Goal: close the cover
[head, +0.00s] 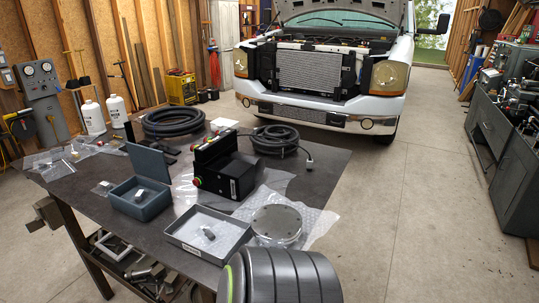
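A small blue-grey box (158,208) sits on the dark workbench, left of the middle in the head view. Its cover (149,164) stands raised along the box's far side, so the box is open. A small light-coloured part (139,196) shows inside. Neither of my grippers is in view, and nothing is seen touching the box or its cover.
On the workbench (92,206), a shallow grey tray (247,234) with a small part stands right of the box. A black control box (225,176), a round metal disc (277,222) on bubble wrap and coiled black hoses (173,122) are near. Open floor lies right.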

